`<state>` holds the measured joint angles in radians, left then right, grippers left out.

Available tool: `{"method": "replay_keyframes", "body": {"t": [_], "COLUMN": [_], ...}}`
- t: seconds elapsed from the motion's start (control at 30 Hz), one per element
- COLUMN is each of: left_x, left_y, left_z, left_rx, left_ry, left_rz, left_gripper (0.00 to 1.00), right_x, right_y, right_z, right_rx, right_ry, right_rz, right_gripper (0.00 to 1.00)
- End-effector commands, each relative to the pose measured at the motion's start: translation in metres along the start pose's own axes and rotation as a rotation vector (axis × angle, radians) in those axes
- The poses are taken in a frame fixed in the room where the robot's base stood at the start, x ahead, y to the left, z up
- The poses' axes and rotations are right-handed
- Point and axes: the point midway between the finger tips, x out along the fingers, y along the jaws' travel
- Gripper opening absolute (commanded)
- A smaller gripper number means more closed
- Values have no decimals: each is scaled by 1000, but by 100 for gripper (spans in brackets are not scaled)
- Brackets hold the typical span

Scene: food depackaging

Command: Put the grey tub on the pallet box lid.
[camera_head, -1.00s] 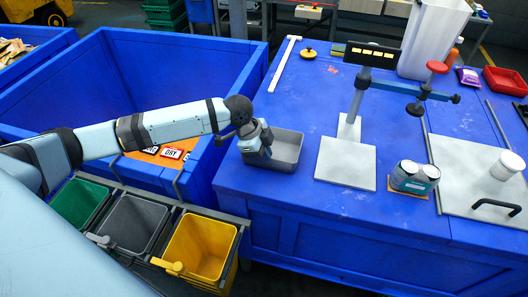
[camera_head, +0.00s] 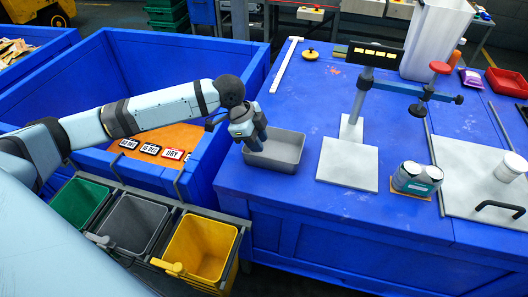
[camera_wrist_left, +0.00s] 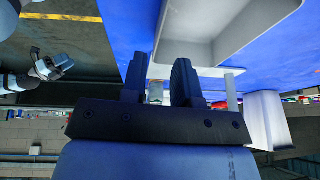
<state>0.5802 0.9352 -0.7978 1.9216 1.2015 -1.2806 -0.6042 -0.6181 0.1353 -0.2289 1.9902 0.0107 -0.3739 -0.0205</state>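The grey tub (camera_head: 286,152) is a shallow, empty, open rectangular tray. It stands upright on the blue top (camera_head: 300,95), which looks like the pallet box lid, close to its left edge. My left gripper (camera_head: 258,139) is at the tub's left rim, angled down, and covers part of that side. In the left wrist view the two dark fingers (camera_wrist_left: 159,80) are apart, with the tub (camera_wrist_left: 215,35) just beyond them. I cannot tell whether they touch its wall. What looks like my right gripper (camera_wrist_left: 52,68) shows small at the left of the wrist view; its fingers are unclear.
Green, grey and yellow bins (camera_head: 200,247) hang below. Right of the tub are a stand with a grey base (camera_head: 347,165), cans (camera_head: 417,178) and a grey board (camera_head: 460,155). The blue top behind the tub is fairly clear.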

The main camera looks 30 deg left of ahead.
Motion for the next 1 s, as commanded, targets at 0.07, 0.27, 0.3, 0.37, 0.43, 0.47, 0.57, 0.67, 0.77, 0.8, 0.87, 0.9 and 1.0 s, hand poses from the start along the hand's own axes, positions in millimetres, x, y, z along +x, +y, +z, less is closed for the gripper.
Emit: {"method": "replay_keyframes", "body": {"t": [0.07,0.27,0.3,0.37,0.43,0.47,0.57,0.67,0.77,0.8,0.87,0.9,1.0], "left_x": [-17,-51,-55,-60,-64,-64,-66,-65,-65,-65,-65,-65,-64], "left_y": [0,0,0,0,0,0,0,0,0,0,0,0,1], "left_z": [1,1,1,0,0,0,0,0,0,0,0,0,0], "left_rx": [1,-1,-2,-1,-1,-1,-1,-1,-1,-1,-1,-1,-1], "left_ry": [-1,-1,-1,0,1,1,1,1,0,0,0,0,1], "left_rz": [-3,-1,0,0,1,1,1,1,1,1,1,1,2], "left_gripper": [28,28,28,28,28,28,28,28,28,28,28,28,28], "right_x": [2,4,4,4,5,5,5,5,5,5,5,5,5], "right_y": [-1,-3,-3,-3,-3,-3,-3,-2,-2,-1,-1,-1,0], "right_z": [3,5,5,5,4,4,4,4,4,4,4,4,5], "right_rx": [1,0,0,-1,-1,-1,-2,-2,-2,-2,-3,-3,-3], "right_ry": [-1,0,1,2,3,3,4,4,4,4,4,4,3], "right_rz": [-2,-7,-8,-8,-8,-8,-8,-7,-6,-5,-5,-4,-4], "right_gripper": [39,39,39,39,39,39,39,39,39,39,39,39,39]}}
